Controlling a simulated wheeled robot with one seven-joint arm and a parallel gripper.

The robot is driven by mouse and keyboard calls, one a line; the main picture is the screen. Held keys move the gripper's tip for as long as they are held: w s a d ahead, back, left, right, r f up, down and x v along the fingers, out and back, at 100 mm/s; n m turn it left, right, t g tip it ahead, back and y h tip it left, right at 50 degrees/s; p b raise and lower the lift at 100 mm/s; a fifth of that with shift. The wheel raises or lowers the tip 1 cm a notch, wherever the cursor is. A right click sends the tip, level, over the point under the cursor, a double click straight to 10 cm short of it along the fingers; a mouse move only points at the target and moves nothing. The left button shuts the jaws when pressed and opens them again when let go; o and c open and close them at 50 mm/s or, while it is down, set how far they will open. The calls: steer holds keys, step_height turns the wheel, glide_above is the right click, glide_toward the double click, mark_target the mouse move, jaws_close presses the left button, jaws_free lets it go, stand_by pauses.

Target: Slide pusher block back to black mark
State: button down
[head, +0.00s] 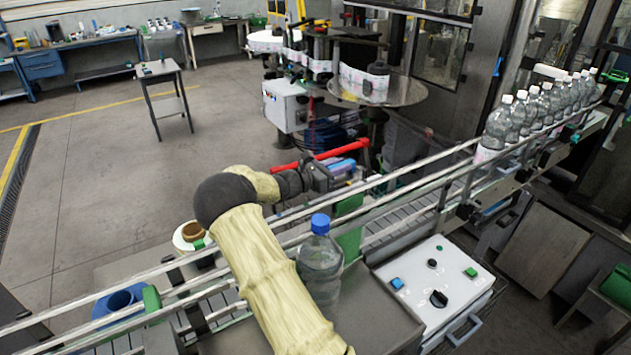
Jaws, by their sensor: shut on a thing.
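My gripper (350,177) is at the far side of the conveyor guide rails, at the end of my arm, which reaches across from the front. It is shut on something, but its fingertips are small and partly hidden. I cannot clearly see the contact between the jaws and the block. Blue and red parts show beside the gripper. I cannot make out the black mark.
A clear bottle with a blue cap (320,262) stands just in front of the green block, close to my arm. Metal guide rails (412,180) run along the conveyor. Several white-capped bottles (540,108) line the right. A control panel (435,280) is at the front right.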

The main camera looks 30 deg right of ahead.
mark_target(354, 161)
steer(key=d+b, duration=0.1)
steer(key=d, duration=0.4)
steer(key=shift+w+d, duration=0.1)
steer(key=shift+d+r, duration=0.2)
steer(key=shift+d, duration=0.15)
steer(key=c, duration=1.6)
jaws_free()
steer(key=o, duration=0.3)
steer(key=shift+d+f, duration=0.15)
steer(key=shift+d, duration=0.05)
steer(key=shift+a, duration=0.25)
